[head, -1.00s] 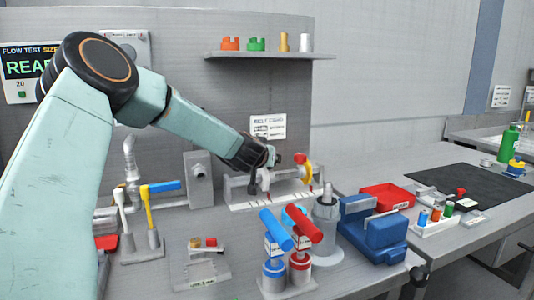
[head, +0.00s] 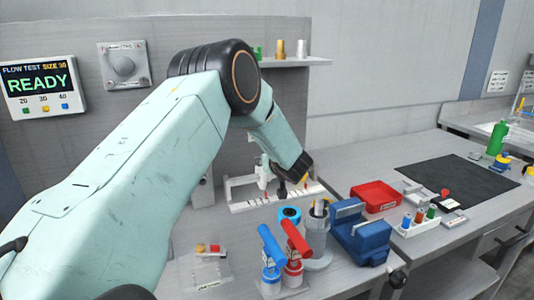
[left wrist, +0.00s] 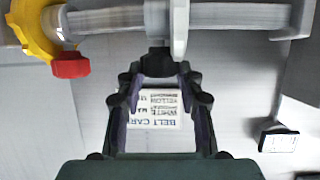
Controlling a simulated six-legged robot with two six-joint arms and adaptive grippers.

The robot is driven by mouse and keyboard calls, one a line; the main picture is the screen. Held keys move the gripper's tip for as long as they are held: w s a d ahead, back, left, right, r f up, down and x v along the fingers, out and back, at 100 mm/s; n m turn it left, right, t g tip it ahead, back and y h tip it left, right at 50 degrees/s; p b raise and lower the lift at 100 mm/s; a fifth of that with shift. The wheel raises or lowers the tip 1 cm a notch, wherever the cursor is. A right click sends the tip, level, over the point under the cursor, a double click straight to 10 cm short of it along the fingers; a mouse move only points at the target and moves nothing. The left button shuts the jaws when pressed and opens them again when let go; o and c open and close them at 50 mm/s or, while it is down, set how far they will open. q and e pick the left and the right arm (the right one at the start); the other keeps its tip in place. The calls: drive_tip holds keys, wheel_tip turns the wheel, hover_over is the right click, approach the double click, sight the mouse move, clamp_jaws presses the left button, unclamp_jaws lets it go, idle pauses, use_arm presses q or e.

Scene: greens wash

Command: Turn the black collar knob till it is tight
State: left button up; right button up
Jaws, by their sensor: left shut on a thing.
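The black collar knob (left wrist: 158,60) sits on the white collar (left wrist: 179,25) around a grey pipe (left wrist: 235,17) in the left wrist view. My left gripper (left wrist: 159,74) is shut on the knob, with a fingertip on either side. A yellow wheel with a red knob (left wrist: 70,64) is on the same pipe. My right gripper is not in view.
A tester (head: 38,85) reads READY. A black mat (head: 455,172) is farther right.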

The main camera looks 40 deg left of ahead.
use_arm(q)
drive_tip(key=shift+p, duration=0.3)
idle(0.4)
drive_tip(key=o, duration=1.2)
drive_tip(key=shift+c, duration=0.2)
drive_tip(key=v, duration=1.2)
drive_tip(key=shift+w+d, duration=0.15)
drive_tip(key=shift+w, duration=0.1)
